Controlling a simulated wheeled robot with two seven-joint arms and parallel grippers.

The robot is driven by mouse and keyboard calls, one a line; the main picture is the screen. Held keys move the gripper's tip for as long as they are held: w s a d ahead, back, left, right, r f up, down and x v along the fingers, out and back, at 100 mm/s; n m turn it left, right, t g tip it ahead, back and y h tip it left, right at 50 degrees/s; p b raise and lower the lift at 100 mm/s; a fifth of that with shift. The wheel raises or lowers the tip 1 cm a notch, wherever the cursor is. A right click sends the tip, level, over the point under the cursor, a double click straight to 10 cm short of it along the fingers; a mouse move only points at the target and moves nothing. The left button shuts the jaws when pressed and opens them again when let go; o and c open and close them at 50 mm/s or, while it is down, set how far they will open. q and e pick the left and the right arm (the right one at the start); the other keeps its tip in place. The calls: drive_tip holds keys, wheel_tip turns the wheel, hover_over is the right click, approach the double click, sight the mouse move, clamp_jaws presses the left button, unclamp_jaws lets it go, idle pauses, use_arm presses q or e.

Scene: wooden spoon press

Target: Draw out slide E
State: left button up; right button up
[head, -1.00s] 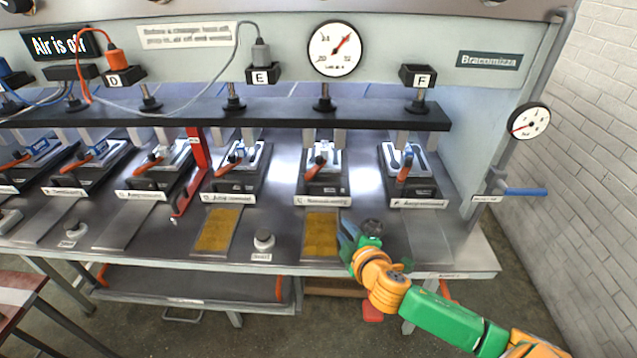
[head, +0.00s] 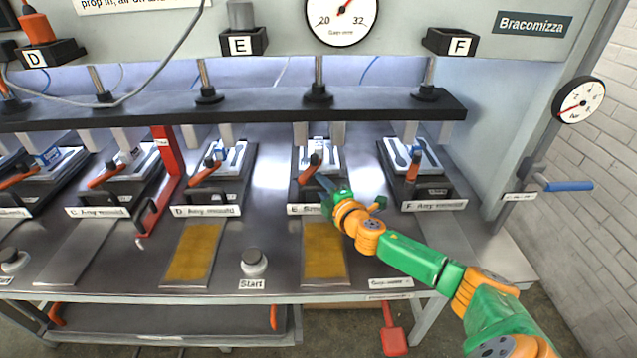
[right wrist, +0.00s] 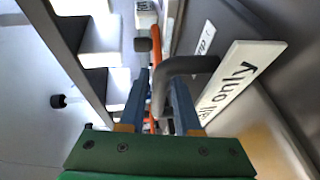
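Slide E (head: 302,192) is a dark block under the press bar, with a pale metal mould, an orange-handled clamp (head: 309,169) and a white label (head: 300,210) starting with E. My right gripper (head: 324,184) is at the front of slide E and covers part of its label and front. In the right wrist view, the two blue fingers (right wrist: 160,108) stand apart on either side of a dark grey bent handle bar (right wrist: 188,64), with what look like narrow gaps. The white label (right wrist: 238,80) is to the right of the fingers. My left gripper is out of view.
Slide F (head: 432,188) stands to the right and slide D (head: 212,196) to the left. The black press bar (head: 260,112) runs above them. A yellow plate (head: 324,262) and a start button (head: 254,262) lie in front. A red stop lever (head: 166,175) is further left.

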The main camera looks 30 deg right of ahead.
drive_tip(key=shift+x, duration=0.8)
clamp_jaws()
idle(1.0)
